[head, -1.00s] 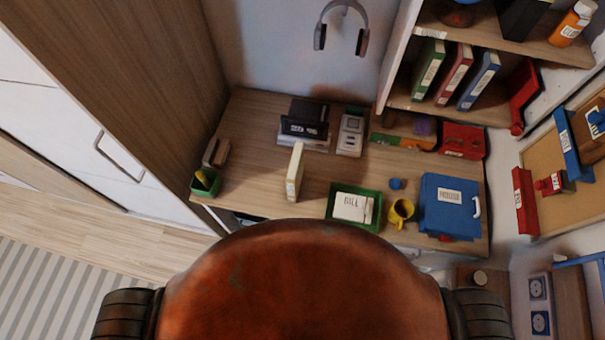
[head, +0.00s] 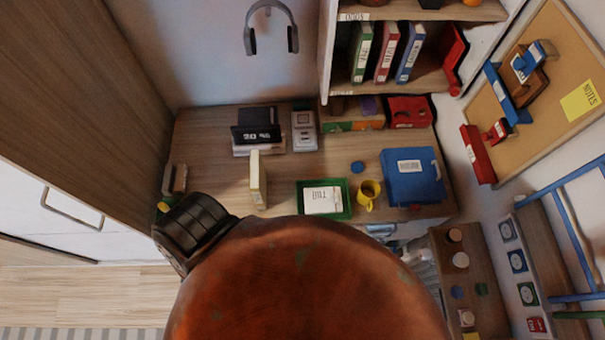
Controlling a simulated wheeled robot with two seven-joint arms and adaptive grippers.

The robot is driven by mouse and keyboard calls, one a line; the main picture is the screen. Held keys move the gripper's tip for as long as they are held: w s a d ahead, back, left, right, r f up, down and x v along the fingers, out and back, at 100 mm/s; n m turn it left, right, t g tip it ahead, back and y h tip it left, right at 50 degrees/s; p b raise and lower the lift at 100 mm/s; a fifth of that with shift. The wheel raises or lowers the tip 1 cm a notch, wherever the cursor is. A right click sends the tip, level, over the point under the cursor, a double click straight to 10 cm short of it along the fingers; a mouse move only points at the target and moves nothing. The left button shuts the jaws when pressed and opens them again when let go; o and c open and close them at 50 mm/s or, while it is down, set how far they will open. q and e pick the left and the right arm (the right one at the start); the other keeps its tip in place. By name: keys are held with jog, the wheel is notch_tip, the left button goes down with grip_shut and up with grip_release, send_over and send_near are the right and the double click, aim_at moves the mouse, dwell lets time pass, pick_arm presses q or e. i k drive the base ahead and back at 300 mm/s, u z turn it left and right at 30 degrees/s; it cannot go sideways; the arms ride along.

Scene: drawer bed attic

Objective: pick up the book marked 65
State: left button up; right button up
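No marking 65 can be read on any book. A cream book (head: 258,180) stands upright on the desk, its spine label too small to read. A green book (head: 361,52), a red book (head: 386,53) and a blue book (head: 409,53) stand on the shelf at upper right, with white spine labels I cannot make out. Neither of my grippers is in view. My own rounded reddish body fills the bottom middle and hides the desk's front edge there.
On the desk (head: 212,150) are a black display (head: 256,132), a green tray (head: 346,211), a yellow mug (head: 368,194) and a blue case (head: 411,178). Bare desk lies left of the cream book. A low wooden surface with small items (head: 458,285) stands at lower right.

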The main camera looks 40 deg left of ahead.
aim_at(257, 174)
jog(key=z, duration=0.5)
jog(key=k, duration=1.4)
jog(key=u, duration=1.4)
jog(key=i, duration=0.5)
jog(key=z, duration=0.05)
